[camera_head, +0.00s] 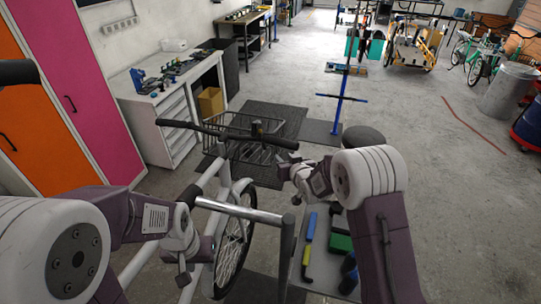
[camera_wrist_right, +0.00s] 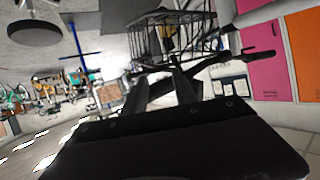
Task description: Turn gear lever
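The bike (camera_head: 225,200) stands in front of me. Its dark handlebar (camera_head: 228,134) runs across above a wire basket (camera_head: 245,150). The gear lever is too small to make out on the handlebar. In the right wrist view a dark grip (camera_wrist_right: 258,56) shows at upper right, beside the basket (camera_wrist_right: 172,36). My right gripper (camera_head: 288,183) is just right of and below the handlebar's right end, apart from it. Its two fingers (camera_wrist_right: 161,92) stand apart with nothing between them. My left gripper (camera_head: 184,272) hangs low by the bike frame; its fingers are unclear.
A grey tray (camera_head: 323,265) with tools and a green box (camera_head: 340,241) is at lower right. A white workbench (camera_head: 182,105) and orange and pink cabinets (camera_head: 82,60) line the left. A blue stand (camera_head: 338,115) is behind the bike.

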